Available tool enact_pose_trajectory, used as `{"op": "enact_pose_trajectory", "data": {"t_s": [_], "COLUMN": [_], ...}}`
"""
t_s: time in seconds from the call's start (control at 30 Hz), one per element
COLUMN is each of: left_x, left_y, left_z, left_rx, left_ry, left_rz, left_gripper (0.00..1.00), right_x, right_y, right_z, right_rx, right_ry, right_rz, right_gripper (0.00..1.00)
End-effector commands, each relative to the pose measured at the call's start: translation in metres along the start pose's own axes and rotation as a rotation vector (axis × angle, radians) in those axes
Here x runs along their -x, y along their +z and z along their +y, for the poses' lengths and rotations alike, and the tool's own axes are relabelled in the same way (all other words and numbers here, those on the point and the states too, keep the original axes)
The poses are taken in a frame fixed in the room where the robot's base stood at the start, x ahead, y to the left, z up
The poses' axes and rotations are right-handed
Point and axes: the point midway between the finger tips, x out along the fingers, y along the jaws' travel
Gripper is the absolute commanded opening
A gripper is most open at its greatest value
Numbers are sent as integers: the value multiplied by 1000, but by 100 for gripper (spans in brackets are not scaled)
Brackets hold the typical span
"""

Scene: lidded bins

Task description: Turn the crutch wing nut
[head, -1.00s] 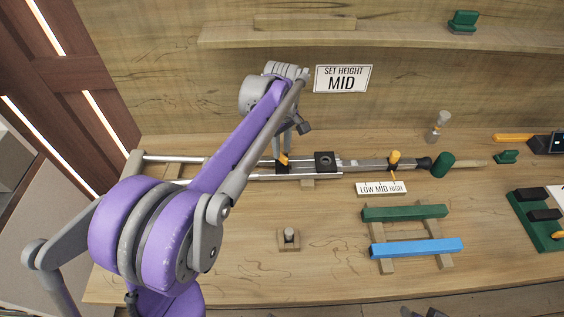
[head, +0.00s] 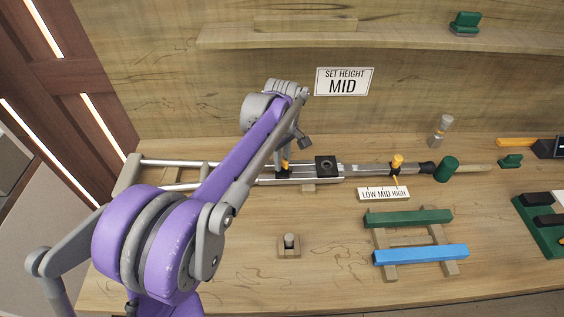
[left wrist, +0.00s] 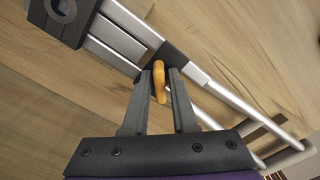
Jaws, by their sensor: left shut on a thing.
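The crutch (head: 225,164) lies along the bench, with two silver rails at left and a grey shaft at right. The orange wing nut (left wrist: 158,82) sits on a black block across the rails; in the head view a small part of it (head: 285,163) shows below my wrist. My left gripper (left wrist: 161,76) is shut on the wing nut, with one finger on each side of it. In the head view its fingers are mostly hidden by my wrist. A yellow pointer (head: 396,162) on the shaft stands over the HIGH side of a LOW MID HIGH label (head: 383,194). My right gripper is not in view.
A sign (head: 344,81) on the back wall reads SET HEIGHT MID. A green bar (head: 407,217) and a blue bar (head: 420,255) rest on a wooden rack in front of the crutch. A small peg block (head: 289,246) stands nearby. The front middle of the bench is mostly clear.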

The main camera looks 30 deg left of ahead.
Motion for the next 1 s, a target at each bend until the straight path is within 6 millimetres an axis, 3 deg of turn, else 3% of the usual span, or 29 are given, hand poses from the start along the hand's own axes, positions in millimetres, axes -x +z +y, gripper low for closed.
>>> {"op": "enact_pose_trajectory", "data": {"t_s": [0.2, 0.57, 0.83, 1.0], "left_x": [0, 0, 0, 0], "left_y": [0, 0, 0, 0], "left_z": [0, 0, 0, 0], "left_rx": [252, 318, 602, 662], "left_ry": [0, 0, 0, 0], "left_rz": [0, 0, 0, 0], "left_gripper": [0, 0, 0, 0], "right_x": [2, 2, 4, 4], "right_y": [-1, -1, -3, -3], "right_z": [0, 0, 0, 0], "right_rx": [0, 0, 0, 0], "right_ry": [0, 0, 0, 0], "right_rz": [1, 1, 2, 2], "right_gripper": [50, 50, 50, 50]}}
